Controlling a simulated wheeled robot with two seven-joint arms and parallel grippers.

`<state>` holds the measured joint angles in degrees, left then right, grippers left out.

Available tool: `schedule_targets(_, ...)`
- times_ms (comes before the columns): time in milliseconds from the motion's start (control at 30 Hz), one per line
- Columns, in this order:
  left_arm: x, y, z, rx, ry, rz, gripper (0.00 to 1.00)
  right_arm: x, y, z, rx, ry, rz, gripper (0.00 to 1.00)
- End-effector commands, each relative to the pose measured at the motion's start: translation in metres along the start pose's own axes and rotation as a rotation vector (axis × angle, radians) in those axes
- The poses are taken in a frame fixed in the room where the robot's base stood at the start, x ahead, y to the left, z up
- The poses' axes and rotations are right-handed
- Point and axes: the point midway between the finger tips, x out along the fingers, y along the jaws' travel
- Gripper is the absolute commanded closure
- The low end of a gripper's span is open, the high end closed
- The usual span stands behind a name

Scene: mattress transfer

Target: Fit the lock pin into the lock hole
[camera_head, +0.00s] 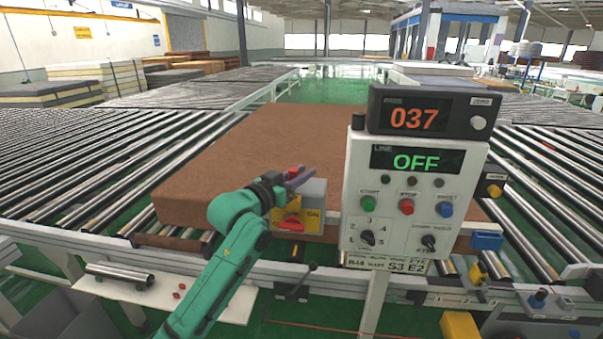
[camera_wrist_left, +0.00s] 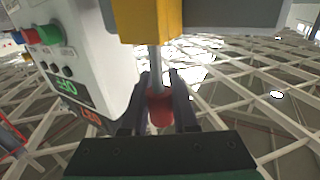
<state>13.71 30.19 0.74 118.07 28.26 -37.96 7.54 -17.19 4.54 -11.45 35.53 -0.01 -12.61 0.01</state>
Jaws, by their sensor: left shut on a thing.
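The lock pin has a red knob (camera_wrist_left: 160,108) and a thin metal shaft (camera_wrist_left: 155,70). My left gripper (camera_wrist_left: 160,110) is shut on the red knob, with a dark finger on each side. The shaft runs from the knob to the edge of a yellow block (camera_wrist_left: 152,22); I cannot tell whether its tip is inside a hole. In the head view my left gripper (camera_head: 299,178) is at the top of a grey and yellow switch box (camera_head: 313,192) with a red rotary switch (camera_head: 290,222) marked ON. The lock hole is not visible. My right gripper is not in view.
A white control panel (camera_head: 357,190), its display reading OFF, stands just right of the switch box. A counter (camera_head: 455,112) on top reads 037. A brown mattress (camera_head: 235,145) lies on the roller conveyor (camera_head: 90,165) behind the arm.

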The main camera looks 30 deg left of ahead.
Motion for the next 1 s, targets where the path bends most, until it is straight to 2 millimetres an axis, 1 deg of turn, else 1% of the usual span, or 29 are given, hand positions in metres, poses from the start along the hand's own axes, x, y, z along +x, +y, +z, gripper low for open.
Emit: schedule_targets(1000,0.000,0.000,0.027,0.000,0.000,0.000,1.00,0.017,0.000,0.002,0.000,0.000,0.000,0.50)
